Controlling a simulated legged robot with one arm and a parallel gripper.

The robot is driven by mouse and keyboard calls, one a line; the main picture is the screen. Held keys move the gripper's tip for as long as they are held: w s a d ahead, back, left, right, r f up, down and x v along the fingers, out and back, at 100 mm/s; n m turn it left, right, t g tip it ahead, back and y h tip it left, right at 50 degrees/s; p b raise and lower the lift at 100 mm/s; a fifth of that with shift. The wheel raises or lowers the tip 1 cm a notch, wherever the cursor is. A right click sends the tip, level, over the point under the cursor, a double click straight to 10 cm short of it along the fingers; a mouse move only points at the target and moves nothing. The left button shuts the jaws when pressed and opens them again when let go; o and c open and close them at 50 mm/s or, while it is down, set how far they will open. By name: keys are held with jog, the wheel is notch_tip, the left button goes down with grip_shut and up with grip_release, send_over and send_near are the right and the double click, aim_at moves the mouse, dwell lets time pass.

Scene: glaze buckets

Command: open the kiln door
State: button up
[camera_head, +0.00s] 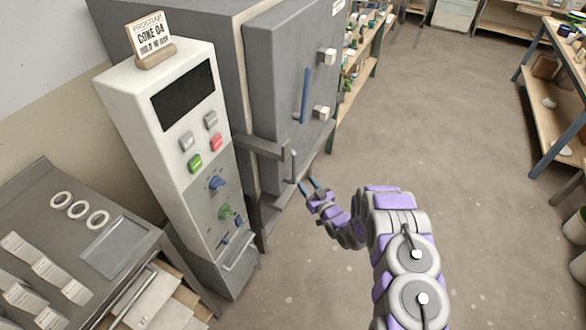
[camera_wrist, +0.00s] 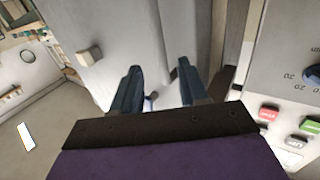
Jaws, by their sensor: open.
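The kiln (camera_head: 225,50) is a large grey cabinet, with its thick grey kiln door (camera_head: 280,85) on the front. The door appears closed against the body. A vertical blue bar (camera_head: 305,95) and pale blocks (camera_head: 326,57) are on its face. A grey bracket (camera_head: 262,147) projects at its lower left, ending near a short upright rod (camera_head: 294,166). My gripper (camera_head: 308,184) is open and empty beside this rod, near the door's lower edge. In the wrist view, the open fingers (camera_wrist: 160,76) point toward the pale door face (camera_wrist: 140,30); contact cannot be told.
A white control panel (camera_head: 180,130) with buttons and knobs stands left of the door. A grey table (camera_head: 75,215) with rings and cards is at lower left. Shelves (camera_head: 365,60) stand behind the kiln, and a workbench (camera_head: 555,85) is at right. The floor between is clear.

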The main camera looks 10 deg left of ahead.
aim_at(295, 169)
jog(key=b+x, duration=0.1)
jog(key=x, duration=0.8)
jog(key=shift+a+f, duration=0.1)
jog(key=shift+a, duration=0.2)
jog(key=shift+w+a, duration=0.15)
jog(key=shift+w, duration=0.35)
jog(key=shift+w+d, duration=0.15)
jog(key=shift+d, duration=0.15)
jog(key=shift+a, duration=0.15)
jog(key=shift+a, duration=0.3)
jog(key=shift+c, duration=1.4)
jog(key=shift+d, duration=0.2)
grip_shut()
